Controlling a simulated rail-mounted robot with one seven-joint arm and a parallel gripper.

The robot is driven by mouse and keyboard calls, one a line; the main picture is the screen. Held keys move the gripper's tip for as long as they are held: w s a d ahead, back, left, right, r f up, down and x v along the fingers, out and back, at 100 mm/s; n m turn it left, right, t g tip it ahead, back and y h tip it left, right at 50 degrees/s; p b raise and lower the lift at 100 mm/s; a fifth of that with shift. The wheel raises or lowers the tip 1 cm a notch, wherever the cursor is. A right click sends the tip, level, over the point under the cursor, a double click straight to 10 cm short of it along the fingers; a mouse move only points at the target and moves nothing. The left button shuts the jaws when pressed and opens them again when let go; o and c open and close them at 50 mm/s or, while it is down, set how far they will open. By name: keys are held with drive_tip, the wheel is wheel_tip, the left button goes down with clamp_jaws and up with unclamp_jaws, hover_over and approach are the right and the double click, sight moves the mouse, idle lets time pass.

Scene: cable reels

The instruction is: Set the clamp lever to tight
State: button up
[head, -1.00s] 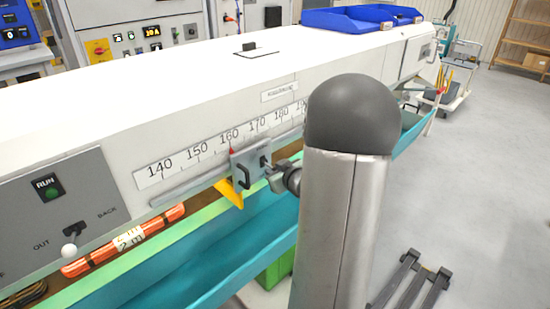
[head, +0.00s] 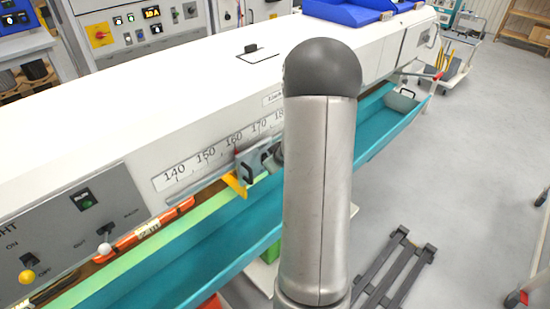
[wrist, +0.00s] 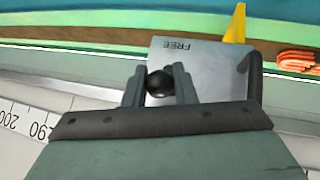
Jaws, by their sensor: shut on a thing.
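The clamp lever shows in the wrist view as a round black knob (wrist: 159,83) on a grey carriage plate (wrist: 196,72). The plate carries the word FREE, upside down in this view. My gripper (wrist: 160,88) has its two fingers on either side of the knob, shut on it. The lever's shaft is hidden behind the knob, and I cannot read a second label. In the head view the carriage (head: 246,168) sits on the scale rail near 160, and my arm hides most of the gripper.
A black handle (wrist: 251,76) stands on the plate beside the gripper. A yellow pointer (head: 235,184) juts from the carriage. The number scale (head: 205,160) runs along the white machine (head: 130,110). A teal trough (head: 195,245) lies below.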

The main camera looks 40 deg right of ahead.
drive_tip(key=o, duration=1)
drive_tip(key=shift+r, duration=0.1)
drive_tip(key=p+v, duration=0.7)
drive_tip(key=v, duration=1)
drive_tip(key=shift+s+r, duration=0.1)
drive_tip(key=shift+s, duration=0.1)
